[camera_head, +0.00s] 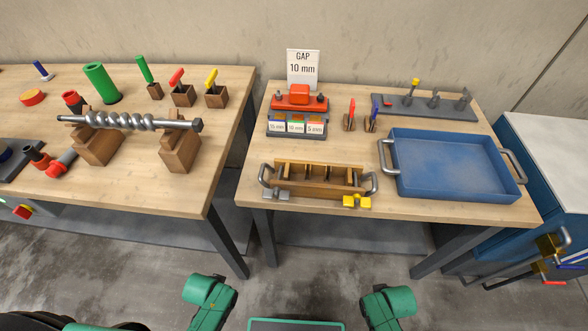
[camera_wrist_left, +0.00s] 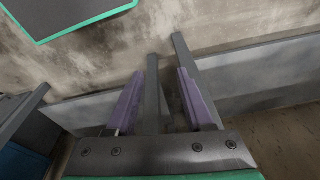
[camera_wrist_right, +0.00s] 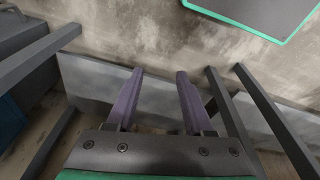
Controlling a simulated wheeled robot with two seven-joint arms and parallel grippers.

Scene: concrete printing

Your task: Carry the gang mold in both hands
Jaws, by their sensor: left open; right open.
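The gang mold (camera_head: 320,183) is a wooden box with several compartments and a grey metal handle at each end. In the head view it sits near the front edge of the right table. Its left handle (camera_head: 266,174) and right handle (camera_head: 372,183) are both free. My left gripper (camera_wrist_left: 153,102) is open and empty in the left wrist view, with purple fingers apart. My right gripper (camera_wrist_right: 158,102) is open and empty in the right wrist view. In the head view my green arm parts show low in front of the table, and the fingers cannot be made out.
A blue tray (camera_head: 450,165) with handles stands right of the mold. Grey clips (camera_head: 277,195) and yellow clips (camera_head: 357,202) lie at the table's front edge. A red-topped block (camera_head: 298,98) and a gap sign (camera_head: 303,68) are behind. The left table (camera_head: 190,195) holds an auger on wooden blocks.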

